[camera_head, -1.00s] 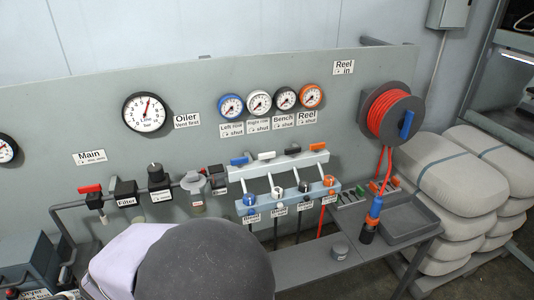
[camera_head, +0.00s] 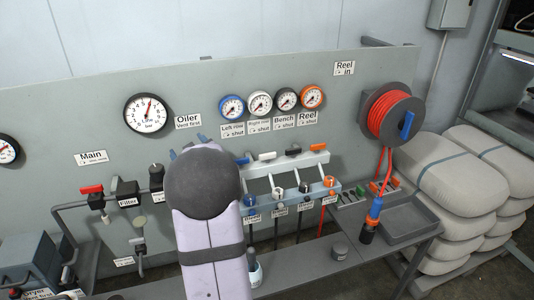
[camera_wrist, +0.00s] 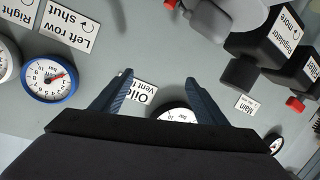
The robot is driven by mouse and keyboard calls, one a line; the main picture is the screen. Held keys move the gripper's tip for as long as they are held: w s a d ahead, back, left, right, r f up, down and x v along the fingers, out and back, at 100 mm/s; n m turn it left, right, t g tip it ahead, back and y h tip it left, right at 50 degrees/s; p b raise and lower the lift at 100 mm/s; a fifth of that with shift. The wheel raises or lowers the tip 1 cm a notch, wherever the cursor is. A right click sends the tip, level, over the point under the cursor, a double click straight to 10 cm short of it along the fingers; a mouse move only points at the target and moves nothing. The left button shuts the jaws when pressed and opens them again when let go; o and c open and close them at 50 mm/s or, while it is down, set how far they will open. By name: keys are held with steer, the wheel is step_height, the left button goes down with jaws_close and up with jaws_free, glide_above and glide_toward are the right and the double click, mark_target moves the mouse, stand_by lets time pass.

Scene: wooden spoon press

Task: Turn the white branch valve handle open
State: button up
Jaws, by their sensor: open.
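The white branch valve handle (camera_head: 265,155) sits on the manifold, second from the left in a row of coloured handles. It lies roughly level, across its upright branch pipe. The label (camera_head: 259,127) above it reads right row, shut. The white gauge (camera_head: 259,103) is above that label. My gripper (camera_head: 187,146) is to the left of the handles, before the panel, partly hidden behind my dark wrist. In the wrist view my gripper (camera_wrist: 158,85) is open, its two blue-grey fingers apart with nothing between them. The white handle is not in the wrist view.
The blue handle (camera_head: 242,161) is left of the white one, the black handle (camera_head: 293,150) right, then the orange handle (camera_head: 318,147). A red hose reel (camera_head: 390,117) is on the panel's right. A shelf with a grey tray (camera_head: 412,219) runs below. The big gauge (camera_head: 147,113) is left.

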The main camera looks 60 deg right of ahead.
steer(key=s+d+f+m+h+b, duration=0.1)
steer(key=s+d+f+b, duration=0.15)
steer(key=s, duration=0.45)
steer(key=s+d+f+b, duration=0.1)
steer(key=s+d+f, duration=0.3)
steer(key=s, duration=0.3)
steer(key=m+h+b, duration=0.2)
steer(key=m+h, duration=0.1)
steer(key=m, duration=0.1)
glide_toward(269, 155)
steer(key=x, duration=0.3)
steer(key=shift+w+d, duration=0.1)
steer(key=shift+w+d+r, duration=0.1)
steer(key=shift+w+d, duration=0.2)
steer(key=shift+w, duration=0.1)
steer(key=shift+p+x, duration=1.05)
steer(key=shift+x, duration=2.15)
steer(key=shift+t, duration=0.3)
steer(key=c, duration=1.1)
